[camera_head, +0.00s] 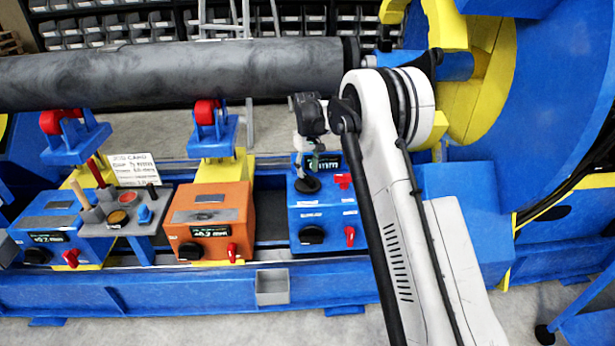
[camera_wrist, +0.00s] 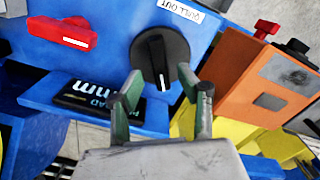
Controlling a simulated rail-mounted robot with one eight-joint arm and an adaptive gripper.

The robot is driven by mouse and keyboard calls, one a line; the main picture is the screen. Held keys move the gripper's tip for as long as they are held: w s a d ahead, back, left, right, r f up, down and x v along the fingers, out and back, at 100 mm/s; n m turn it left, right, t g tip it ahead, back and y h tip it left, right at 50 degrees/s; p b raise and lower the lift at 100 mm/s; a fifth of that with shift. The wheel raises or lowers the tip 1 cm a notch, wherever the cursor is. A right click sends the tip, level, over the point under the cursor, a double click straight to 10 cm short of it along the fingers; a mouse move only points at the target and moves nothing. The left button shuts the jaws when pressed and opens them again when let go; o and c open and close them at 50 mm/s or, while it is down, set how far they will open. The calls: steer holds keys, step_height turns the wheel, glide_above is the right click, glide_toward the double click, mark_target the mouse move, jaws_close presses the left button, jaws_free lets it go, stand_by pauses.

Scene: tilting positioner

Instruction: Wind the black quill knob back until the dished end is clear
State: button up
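The black knob (camera_wrist: 160,60), with a white pointer line, sits on a blue face in the wrist view. It appears to be the upper knob (camera_head: 308,184) of the right blue box in the head view. My gripper (camera_wrist: 162,95) is open, its green fingers spread apart with their tips just short of the knob and nothing held. In the head view my gripper (camera_head: 316,157) is just above that knob. A long grey cylinder (camera_head: 190,75) lies across the top. Its right end is close to my arm; I cannot tell whether the dished end touches anything.
A red lever (camera_wrist: 62,33) and a display (camera_wrist: 85,95) flank the knob. The orange box (camera_head: 210,215) stands to the left in the head view, with a tool stand (camera_head: 125,215) beyond it. A large blue and yellow positioner (camera_head: 520,90) fills the right side.

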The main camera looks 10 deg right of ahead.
step_height(320, 180, up, 8)
stand_by(0.4)
steer(key=shift+r, duration=0.1)
steer(key=s+r+m+t, duration=0.1)
steer(key=s+r+t, duration=0.1)
steer(key=s+r, duration=0.85)
steer(key=s+r+m+t, duration=0.1)
steer(key=s+r+t, duration=0.1)
steer(key=s+r, duration=0.85)
steer(key=s+f+t, duration=0.1)
steer(key=s+f, duration=0.2)
steer(key=s, duration=0.6)
steer(key=s+f+m+t, duration=0.1)
steer(key=s+f, duration=0.1)
steer(key=s, duration=0.8)
steer(key=s+f+m+t, duration=0.1)
steer(key=s+f, duration=0.2)
steer(key=s, duration=0.7)
steer(key=shift+f, duration=0.3)
